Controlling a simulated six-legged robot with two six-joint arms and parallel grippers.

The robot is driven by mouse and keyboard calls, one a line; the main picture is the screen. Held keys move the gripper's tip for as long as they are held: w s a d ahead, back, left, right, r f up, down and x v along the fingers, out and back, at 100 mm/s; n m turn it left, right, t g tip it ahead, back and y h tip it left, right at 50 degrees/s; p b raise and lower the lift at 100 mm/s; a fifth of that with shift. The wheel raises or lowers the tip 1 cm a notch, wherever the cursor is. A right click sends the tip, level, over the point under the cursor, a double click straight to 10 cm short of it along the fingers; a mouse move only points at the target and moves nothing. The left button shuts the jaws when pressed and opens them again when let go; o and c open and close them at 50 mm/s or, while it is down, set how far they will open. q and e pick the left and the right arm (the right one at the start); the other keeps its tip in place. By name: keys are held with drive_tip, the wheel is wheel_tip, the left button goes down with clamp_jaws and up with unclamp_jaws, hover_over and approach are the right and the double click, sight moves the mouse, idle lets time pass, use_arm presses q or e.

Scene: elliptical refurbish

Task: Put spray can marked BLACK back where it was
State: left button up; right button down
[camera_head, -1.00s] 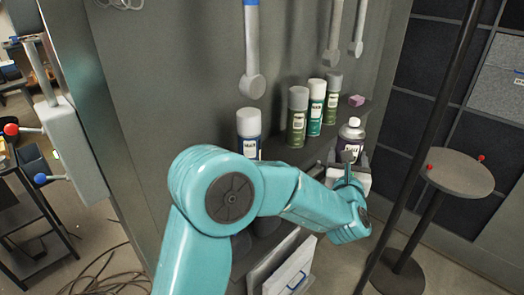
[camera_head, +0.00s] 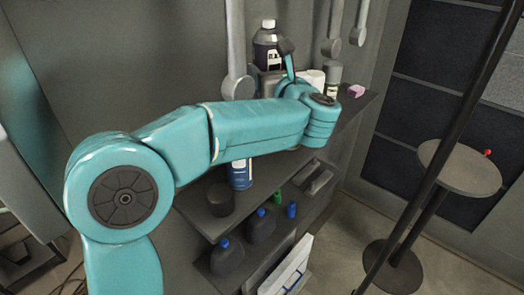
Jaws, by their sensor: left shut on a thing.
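A spray can (camera_head: 332,77) with a grey cap stands on the upper shelf just right of my wrist. The white tops of other cans (camera_head: 312,76) show partly behind my wrist. My right gripper is not in view.
A blue can (camera_head: 240,176) shows below my forearm. A pink block (camera_head: 356,91) lies at the upper shelf's right end. A round stool (camera_head: 462,172) and dark pole stand right.

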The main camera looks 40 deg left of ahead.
use_arm(q)
wheel_tip(320, 180, down, 18)
drive_tip(key=p, duration=0.3)
drive_tip(key=shift+f, duration=0.25)
drive_tip(key=shift+w+f, duration=0.25)
drive_tip(key=shift+f, duration=0.25)
drive_tip(key=shift+s+r, duration=0.15)
drive_tip(key=shift+b, duration=0.4)
drive_tip(key=o, duration=1.4)
drive_tip(key=shift+f, duration=0.25)
drive_tip(key=shift+c, duration=0.2)
drive_tip(key=shift+r, duration=0.25)
drive_tip(key=b+v, duration=0.4)
drive_tip(key=v, duration=0.8)
